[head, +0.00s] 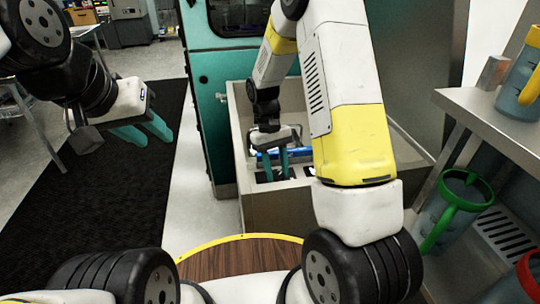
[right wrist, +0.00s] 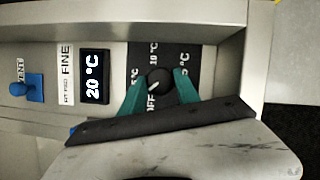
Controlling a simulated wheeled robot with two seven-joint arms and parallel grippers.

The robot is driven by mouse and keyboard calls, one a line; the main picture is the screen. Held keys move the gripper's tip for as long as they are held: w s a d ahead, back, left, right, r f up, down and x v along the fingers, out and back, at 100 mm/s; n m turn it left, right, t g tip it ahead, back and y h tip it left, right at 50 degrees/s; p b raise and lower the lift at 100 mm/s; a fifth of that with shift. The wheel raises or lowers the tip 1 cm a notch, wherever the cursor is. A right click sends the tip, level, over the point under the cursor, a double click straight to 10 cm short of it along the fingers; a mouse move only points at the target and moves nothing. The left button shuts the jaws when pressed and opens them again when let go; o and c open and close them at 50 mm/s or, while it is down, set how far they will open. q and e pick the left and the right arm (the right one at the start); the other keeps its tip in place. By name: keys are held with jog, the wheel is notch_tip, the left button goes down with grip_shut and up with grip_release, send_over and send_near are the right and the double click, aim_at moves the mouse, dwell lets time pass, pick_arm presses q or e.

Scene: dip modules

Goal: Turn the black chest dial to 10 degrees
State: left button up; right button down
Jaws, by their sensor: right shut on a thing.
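The black chest dial (right wrist: 159,80) sits on a dark plate marked OFF, 5 °C, 10 °C and 15 °C in the right wrist view. Its short white mark points to the lower left, toward OFF. My right gripper (right wrist: 160,82) is shut on the dial, with one teal finger on each side. My left gripper (head: 146,134) hangs open and empty over the dark floor mat, far from the chest.
Beside the dial are a display reading 20 °C (right wrist: 95,77), a FINE label (right wrist: 67,80) and a blue VENT knob (right wrist: 27,93). A blue bar (head: 290,152) lies behind my right gripper. A shelf (head: 480,110) with jugs stands at right.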

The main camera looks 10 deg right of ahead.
jog(key=m+y, duration=0.1)
jog(key=m, duration=0.2)
jog(key=m+y, duration=0.1)
jog(key=m, duration=0.1)
jog(key=shift+d+m, duration=0.15)
jog(key=shift+m, duration=0.25)
jog(key=m+y, duration=0.1)
jog(key=m, duration=0.1)
jog(key=m+t+y, duration=0.1)
jog(key=m, duration=0.2)
jog(key=shift+d, duration=0.15)
jog(key=m, duration=0.3)
jog(key=m+t+y, duration=0.1)
jog(key=m, duration=0.1)
jog(key=shift+s+d+m+t, duration=0.1)
jog(key=shift+s+m+t, duration=0.05)
jog(key=shift+m+t, duration=0.2)
jog(key=m+t, duration=0.1)
jog(key=m, duration=0.1)
jog(key=m+t+y, duration=0.1)
jog(key=m, duration=0.2)
jog(key=shift+s+m, duration=0.1)
jog(key=shift+m, duration=0.15)
jog(key=c, duration=0.9)
grip_release()
jog(key=shift+r, duration=0.1)
